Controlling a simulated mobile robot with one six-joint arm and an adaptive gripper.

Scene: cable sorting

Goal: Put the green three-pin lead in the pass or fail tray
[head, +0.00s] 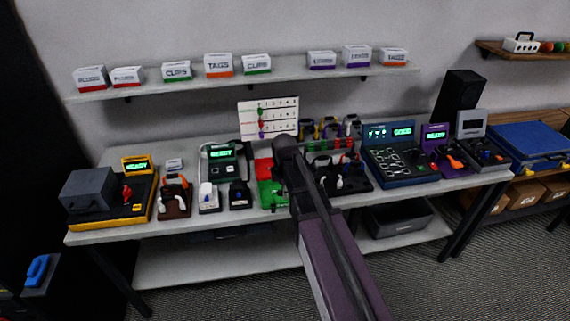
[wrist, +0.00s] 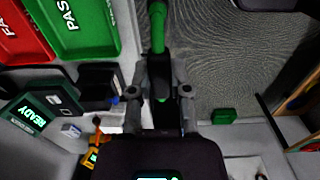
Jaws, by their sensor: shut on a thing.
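My gripper (wrist: 159,98) is shut on the green lead in the wrist view. The green cable (wrist: 157,25) runs up from between the fingers, with a dark part in the grip. Its pins cannot be made out. The green PASS tray (wrist: 84,47) lies to the upper left of the gripper, and the red FAIL tray (wrist: 30,45) is beyond it; both are cut off by the frame. In the head view the red tray (head: 263,168) and green tray (head: 268,196) sit mid-bench, partly behind my arm, which hides the gripper.
A small green block (wrist: 223,116) shows right of the gripper; its link to the lead is unclear. A blue tester (head: 391,180) displays GOOD. A READY device (wrist: 40,113) stands below the trays in the wrist view. Several devices crowd the bench (head: 190,245). A chart (head: 268,117) stands behind.

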